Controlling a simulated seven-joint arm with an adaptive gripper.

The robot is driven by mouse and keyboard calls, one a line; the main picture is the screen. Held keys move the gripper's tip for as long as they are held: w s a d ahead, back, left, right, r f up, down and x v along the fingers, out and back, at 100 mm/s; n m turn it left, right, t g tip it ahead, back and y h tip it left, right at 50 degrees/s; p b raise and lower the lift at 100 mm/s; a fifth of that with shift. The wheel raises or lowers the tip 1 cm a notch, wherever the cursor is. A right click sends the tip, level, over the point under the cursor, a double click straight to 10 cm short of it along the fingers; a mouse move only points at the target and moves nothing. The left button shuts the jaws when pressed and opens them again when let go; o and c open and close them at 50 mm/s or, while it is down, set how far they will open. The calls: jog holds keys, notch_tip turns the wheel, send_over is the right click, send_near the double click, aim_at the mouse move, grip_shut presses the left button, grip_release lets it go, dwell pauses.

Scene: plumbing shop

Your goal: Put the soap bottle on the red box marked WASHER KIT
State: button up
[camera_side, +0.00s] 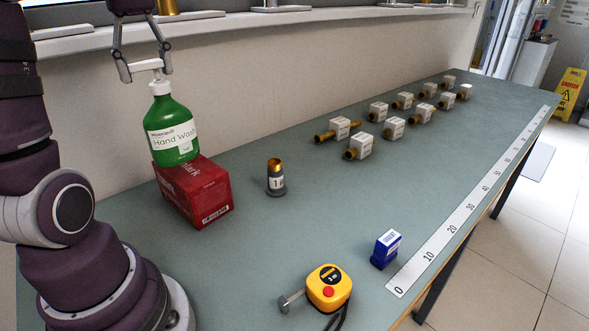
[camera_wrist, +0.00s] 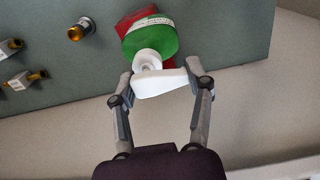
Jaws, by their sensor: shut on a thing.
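The soap bottle (camera_side: 172,130) is green with a white pump top and a "Hand Wash" label. It is upright over the top of the red box (camera_side: 194,192) in the side view; I cannot tell whether its base touches the box or hangs just above it. My gripper (camera_side: 144,72) is shut on the white pump head. In the wrist view, my gripper (camera_wrist: 160,85) has its fingers on either side of the pump head, with the green bottle (camera_wrist: 150,40) below. The red box (camera_wrist: 137,18) is partly hidden behind the bottle. The lettering I can see on the box is only partly readable.
A brass-topped fitting marked 1 (camera_side: 276,178) stands right of the box. A yellow tape measure (camera_side: 328,288) and a small blue box (camera_side: 385,249) lie nearer the front. Several tagged brass fittings (camera_side: 360,147) sit farther back. A wall runs behind the table. The table's middle is clear.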

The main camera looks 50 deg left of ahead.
aim_at(151, 85)
jog(key=shift+f, duration=2.8)
jog(key=o, duration=1.2)
jog(key=shift+f, duration=0.1)
jog(key=shift+o, duration=0.2)
